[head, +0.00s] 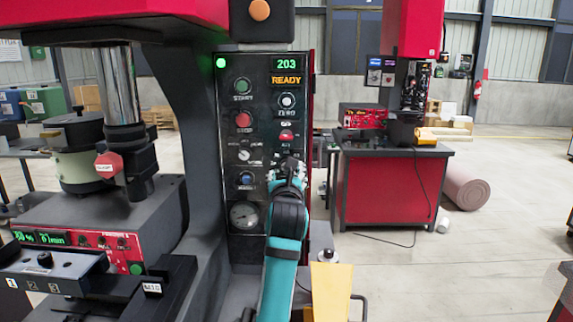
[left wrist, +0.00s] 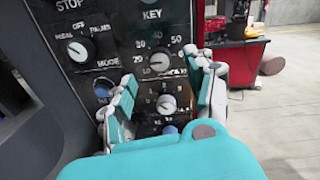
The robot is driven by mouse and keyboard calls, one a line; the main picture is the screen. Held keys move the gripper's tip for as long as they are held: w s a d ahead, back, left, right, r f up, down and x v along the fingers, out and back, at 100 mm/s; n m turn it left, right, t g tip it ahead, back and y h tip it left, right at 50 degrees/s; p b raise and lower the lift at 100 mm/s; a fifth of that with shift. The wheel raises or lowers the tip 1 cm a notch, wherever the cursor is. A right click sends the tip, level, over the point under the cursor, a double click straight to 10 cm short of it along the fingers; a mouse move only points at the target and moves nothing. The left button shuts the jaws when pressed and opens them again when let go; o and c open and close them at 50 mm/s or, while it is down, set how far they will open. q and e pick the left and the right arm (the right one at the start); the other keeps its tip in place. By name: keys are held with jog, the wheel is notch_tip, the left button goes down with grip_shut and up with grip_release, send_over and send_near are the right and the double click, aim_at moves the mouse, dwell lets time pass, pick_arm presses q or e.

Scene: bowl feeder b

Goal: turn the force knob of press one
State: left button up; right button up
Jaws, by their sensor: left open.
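The dark control panel (head: 265,130) of the near press carries lit "203" and "READY" displays. In the left wrist view a knob (left wrist: 160,63) with a numbered scale sits under the KEY label. A second, smaller-scaled knob (left wrist: 167,104) sits below it. I cannot read a force label on either one. My left gripper (head: 288,168) is in front of the panel's lower right and hides that part in the head view. In the wrist view its fingers (left wrist: 165,92) are open, one on each side of the lower knob, with no visible contact. My right gripper is not in view.
A mode knob (left wrist: 77,48) is at the left in the wrist view. The press's thick grey column (head: 190,130) stands left of the panel. A gauge (head: 244,216) is at the lower panel. A second red press station (head: 390,185) stands behind right, with open floor beyond.

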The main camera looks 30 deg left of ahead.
pick_arm(q)
jog(key=x, duration=0.4)
jog(key=shift+w+a+p, duration=0.25)
jog(key=shift+w+p, duration=0.1)
grip_shut()
